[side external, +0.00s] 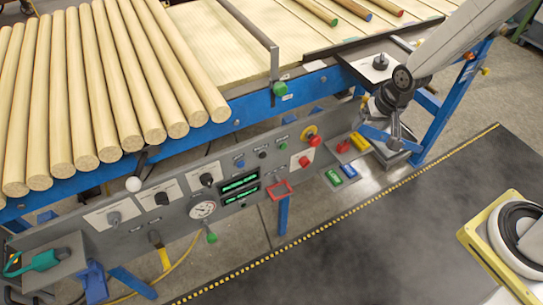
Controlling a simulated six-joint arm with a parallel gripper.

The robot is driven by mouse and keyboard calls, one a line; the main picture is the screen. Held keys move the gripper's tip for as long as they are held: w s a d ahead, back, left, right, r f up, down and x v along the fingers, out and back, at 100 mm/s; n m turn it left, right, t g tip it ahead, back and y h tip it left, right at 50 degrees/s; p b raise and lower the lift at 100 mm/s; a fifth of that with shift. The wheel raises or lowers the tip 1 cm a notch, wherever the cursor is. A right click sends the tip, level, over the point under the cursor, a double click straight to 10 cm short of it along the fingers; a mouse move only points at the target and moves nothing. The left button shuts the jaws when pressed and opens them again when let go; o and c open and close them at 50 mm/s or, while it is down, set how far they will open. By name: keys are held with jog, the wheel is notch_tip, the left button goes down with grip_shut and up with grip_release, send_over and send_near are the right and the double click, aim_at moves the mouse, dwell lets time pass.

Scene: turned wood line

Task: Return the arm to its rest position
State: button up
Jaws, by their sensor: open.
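My gripper (391,130) hangs at the end of my arm, which comes down from the upper right corner. It is open, with nothing seen between its fingers. It shows at the right end of the control panel (240,232), in front of the blue table frame (436,108). I cannot tell the exact gap between the gripper and the panel.
Several turned wood rods (98,85) lie side by side on the rack at left. Thinner rods with colored ends (350,9) lie on the slatted table behind.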

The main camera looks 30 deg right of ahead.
jog(key=s+d+r+n, duration=0.1)
jog(key=s+r+n, duration=0.3)
jog(key=s+r, duration=0.3)
jog(key=shift+s+n+g, duration=0.3)
jog(key=shift+s, duration=0.7)
jog(key=shift+r, duration=0.1)
